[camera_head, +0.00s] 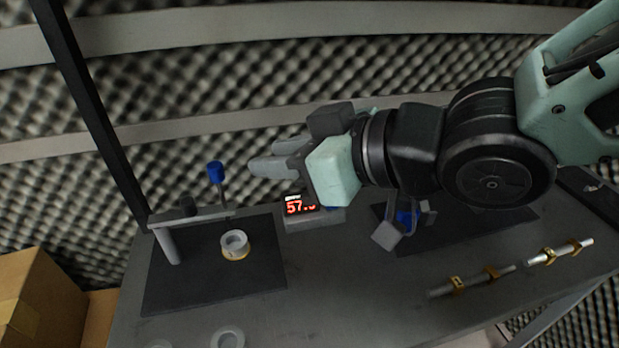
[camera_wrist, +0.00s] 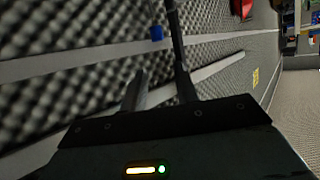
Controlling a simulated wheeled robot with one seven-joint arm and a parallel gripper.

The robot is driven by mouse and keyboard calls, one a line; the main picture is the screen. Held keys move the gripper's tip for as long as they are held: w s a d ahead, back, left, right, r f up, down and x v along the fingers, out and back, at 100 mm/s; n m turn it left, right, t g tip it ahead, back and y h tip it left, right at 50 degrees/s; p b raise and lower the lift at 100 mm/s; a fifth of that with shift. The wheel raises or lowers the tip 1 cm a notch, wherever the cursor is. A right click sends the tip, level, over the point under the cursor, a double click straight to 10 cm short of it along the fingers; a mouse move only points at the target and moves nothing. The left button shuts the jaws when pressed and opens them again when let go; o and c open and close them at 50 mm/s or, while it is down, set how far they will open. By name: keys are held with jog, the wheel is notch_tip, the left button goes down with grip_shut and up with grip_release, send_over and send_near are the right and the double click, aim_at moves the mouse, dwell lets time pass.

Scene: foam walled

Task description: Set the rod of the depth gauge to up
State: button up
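The depth gauge stands on a dark mat at the left in the head view. It has a grey post and a horizontal crossbar (camera_head: 180,217). Its thin rod (camera_head: 223,196) stands near the crossbar's right end, topped by a blue knob (camera_head: 216,172) well above the bar. My gripper (camera_head: 255,168) is to the right of the knob, apart from it, with its fingers pointing left. The fingers look parted and empty. In the wrist view, the blue knob (camera_wrist: 156,33) shows beyond the gap between my fingers (camera_wrist: 155,80). The rod's lower end is hard to make out.
A pale ring (camera_head: 235,243) sits on the mat (camera_head: 185,285) below the rod. A red-digit display (camera_head: 300,205) stands right of the mat. A blue-and-grey device (camera_head: 404,220) and rods in brass holders (camera_head: 490,273) lie further right. A dark upright pole (camera_head: 90,110) rises behind the gauge.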

jog(key=shift+b+v, duration=1)
jog(key=shift+v, duration=0.9)
jog(key=w+d+f+m+h+p, duration=0.1)
jog(key=d+f+m+h+p, duration=0.2)
jog(key=d+f+h, duration=0.45)
jog(key=s+d+f+m+g+h, duration=0.1)
jog(key=s+d+f+g+h, duration=0.2)
jog(key=s+d+g, duration=0.3)
jog(key=s+f+p, duration=0.1)
jog(key=s, duration=0.2)
jog(key=shift+s+d+g+h, duration=0.15)
jog(key=shift+s+g+h, duration=0.1)
jog(key=shift+g+h, duration=0.15)
jog(key=shift+f, duration=0.1)
